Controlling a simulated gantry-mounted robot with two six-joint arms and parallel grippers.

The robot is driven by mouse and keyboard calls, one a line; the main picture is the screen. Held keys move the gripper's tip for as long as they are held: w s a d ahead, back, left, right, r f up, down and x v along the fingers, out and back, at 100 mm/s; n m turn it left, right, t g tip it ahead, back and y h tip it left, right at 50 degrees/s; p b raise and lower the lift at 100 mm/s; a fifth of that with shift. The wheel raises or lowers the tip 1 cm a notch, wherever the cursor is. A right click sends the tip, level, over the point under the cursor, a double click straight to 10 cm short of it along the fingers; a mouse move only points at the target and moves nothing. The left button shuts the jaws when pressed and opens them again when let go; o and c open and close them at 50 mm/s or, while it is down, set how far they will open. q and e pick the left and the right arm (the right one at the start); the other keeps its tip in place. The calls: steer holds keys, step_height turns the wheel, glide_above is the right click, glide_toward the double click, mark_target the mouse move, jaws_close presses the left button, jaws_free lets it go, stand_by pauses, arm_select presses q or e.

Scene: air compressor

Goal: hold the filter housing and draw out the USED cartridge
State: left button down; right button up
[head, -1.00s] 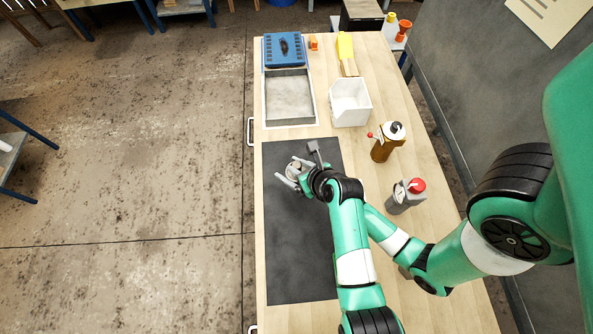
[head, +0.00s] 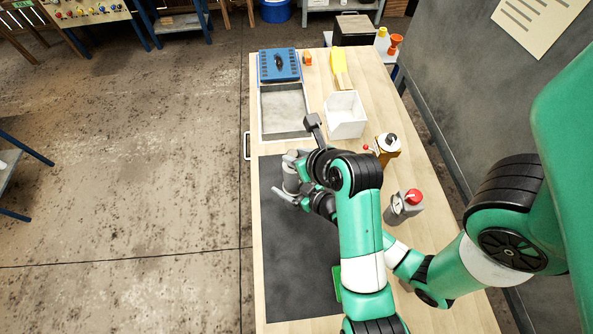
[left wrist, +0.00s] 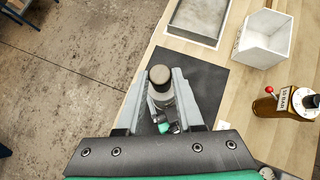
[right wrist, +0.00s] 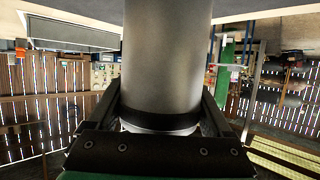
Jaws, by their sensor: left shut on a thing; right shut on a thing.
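The filter housing (head: 291,182) is a pale grey cylinder above the dark mat (head: 283,260) in the head view. My right gripper (head: 281,193) is shut on it from the side. In the right wrist view the housing (right wrist: 167,60) fills the middle, upright, with a dark band low down. My left gripper (head: 292,156) is above the right one. In the left wrist view its fingers (left wrist: 160,78) are shut on the used cartridge (left wrist: 159,74), which shows a dirty brown-grey round end. How far the cartridge stands out of the housing is hard to tell.
A grey tray (head: 264,112), a blue case (head: 279,66) and a white bin (head: 345,116) stand towards the far end. An amber bottle-like unit (head: 387,150) and a grey unit with a red cap (head: 404,206) stand at the right.

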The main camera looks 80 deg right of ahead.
steer(key=o, duration=1.4)
arm_select(q)
step_height(320, 180, up, 5)
steer(key=shift+r, duration=0.1)
arm_select(e)
steer(key=v, duration=1.2)
steer(key=shift+r, duration=0.1)
